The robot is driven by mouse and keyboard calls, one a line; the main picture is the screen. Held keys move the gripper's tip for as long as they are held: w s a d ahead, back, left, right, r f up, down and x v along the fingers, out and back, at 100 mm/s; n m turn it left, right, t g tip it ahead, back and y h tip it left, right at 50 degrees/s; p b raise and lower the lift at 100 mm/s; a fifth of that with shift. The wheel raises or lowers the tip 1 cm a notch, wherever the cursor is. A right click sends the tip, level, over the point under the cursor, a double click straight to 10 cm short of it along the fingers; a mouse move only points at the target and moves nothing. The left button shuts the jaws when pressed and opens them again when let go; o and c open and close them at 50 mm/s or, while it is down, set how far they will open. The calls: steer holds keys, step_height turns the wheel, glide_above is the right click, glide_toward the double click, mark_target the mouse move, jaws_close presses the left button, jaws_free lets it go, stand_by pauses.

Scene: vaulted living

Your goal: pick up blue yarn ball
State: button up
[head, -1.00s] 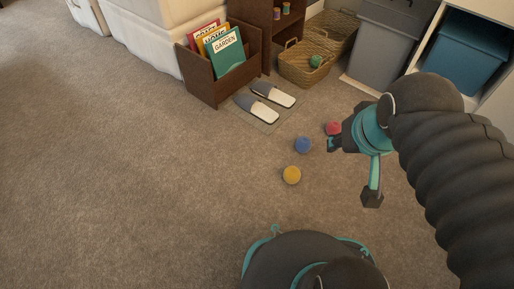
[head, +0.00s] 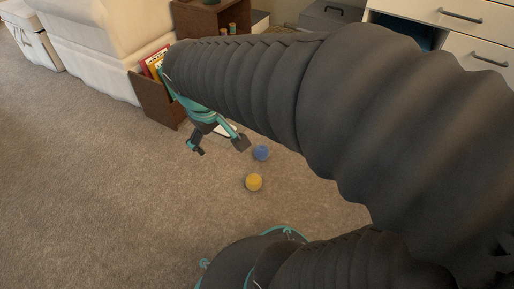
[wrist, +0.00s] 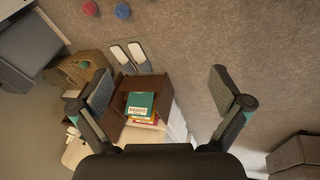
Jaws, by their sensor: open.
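The blue yarn ball (head: 262,153) lies on the carpet in the head view, just right of my gripper (head: 219,147) in the picture. In the wrist view the blue yarn ball (wrist: 123,11) shows at the top edge, outside the space between the fingers. My gripper (wrist: 168,92) is open and empty, with its fingers spread wide above the book box and floor. A yellow ball (head: 254,182) lies on the carpet in front of the blue one.
A red ball (wrist: 90,8) lies near the blue one. Slippers (wrist: 130,56), a wooden book box (wrist: 165,92) and a wicker basket (wrist: 97,66) with a green ball (wrist: 84,64) stand close by. Open carpet (head: 90,210) spreads at left.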

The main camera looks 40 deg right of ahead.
mark_target(257, 154)
steer(key=w+d+f+n+g+h+p, duration=0.2)
steer(key=w+d+f+n+h, duration=0.2)
steer(key=w+d+f, duration=0.45)
steer(key=w+d+f+n+g+h+p, duration=0.2)
steer(key=w+d+f+n+h, duration=0.3)
steer(key=w+f, duration=0.5)
steer(key=w+d+f+n+t+p, duration=0.1)
steer(key=d+f+n, duration=0.1)
steer(key=f, duration=0.7)
steer(key=w+d+f+n+t+h+p, duration=0.1)
steer(key=f+n, duration=0.3)
steer(key=f, duration=0.5)
steer(key=w+d+f+n+p, duration=0.1)
steer(key=d+f+n, duration=0.1)
steer(key=f, duration=0.7)
steer(key=shift+w+d+f+n+t+h, duration=0.3)
steer(key=shift+d+f+n+t+h, duration=0.1)
steer(key=shift+n, duration=0.1)
steer(key=x, duration=0.8)
steer(key=shift+d+f+b, duration=0.2)
steer(key=shift+b, duration=0.1)
steer(key=x, duration=0.4)
steer(key=shift+a+f, duration=0.2)
steer(key=shift+f, duration=0.2)
steer(key=shift+d+f, duration=0.2)
steer(key=shift+d, duration=0.35)
steer(key=shift+c, duration=0.3)
